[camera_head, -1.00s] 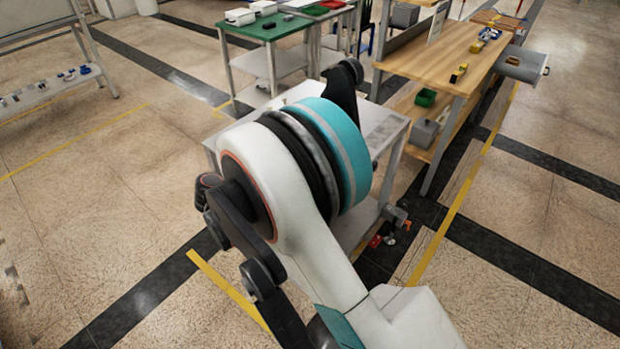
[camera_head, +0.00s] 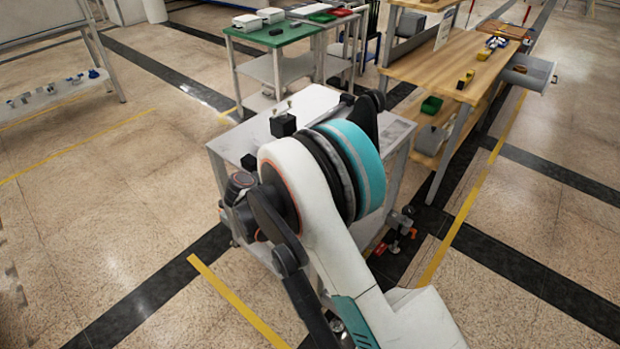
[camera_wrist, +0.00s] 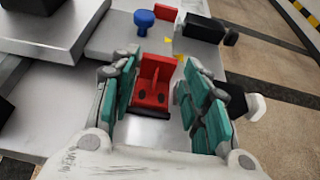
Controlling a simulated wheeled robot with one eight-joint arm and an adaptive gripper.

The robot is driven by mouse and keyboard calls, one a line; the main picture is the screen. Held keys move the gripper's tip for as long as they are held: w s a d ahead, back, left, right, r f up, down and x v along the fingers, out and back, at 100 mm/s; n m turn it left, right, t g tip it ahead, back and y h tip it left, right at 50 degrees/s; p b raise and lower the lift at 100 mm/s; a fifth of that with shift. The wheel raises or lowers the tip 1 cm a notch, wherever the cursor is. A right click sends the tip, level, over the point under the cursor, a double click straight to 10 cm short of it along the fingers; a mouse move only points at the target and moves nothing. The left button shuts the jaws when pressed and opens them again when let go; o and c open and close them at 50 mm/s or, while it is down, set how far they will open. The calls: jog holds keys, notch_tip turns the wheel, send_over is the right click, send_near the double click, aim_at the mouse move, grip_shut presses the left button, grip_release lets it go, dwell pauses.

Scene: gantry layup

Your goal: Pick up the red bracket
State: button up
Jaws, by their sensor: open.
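The red bracket (camera_wrist: 153,84) shows in the wrist view, upright on a light grey metal surface (camera_wrist: 105,42), with dark holes in its lower plate. My gripper (camera_wrist: 154,92) is open, its teal-padded fingers to the left and right of the bracket. I see a gap on the right side; on the left the fingers are close to it, and I cannot tell whether they touch. In the head view my own arm hides the bracket and the gripper.
A blue knob-like part (camera_wrist: 144,19), another red piece (camera_wrist: 166,12) and a black block (camera_wrist: 203,28) stand beyond the bracket. A grey block (camera_wrist: 50,30) is at upper left. In the head view, a wooden workbench (camera_head: 425,68) and a green-topped table (camera_head: 290,36) stand behind.

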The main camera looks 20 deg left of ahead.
jog(key=b+x, duration=0.1)
jog(key=x, duration=0.2)
jog(key=shift+w+f, duration=0.3)
jog(key=shift+r, duration=0.1)
jog(key=c, duration=0.9)
jog(key=shift+o, duration=0.2)
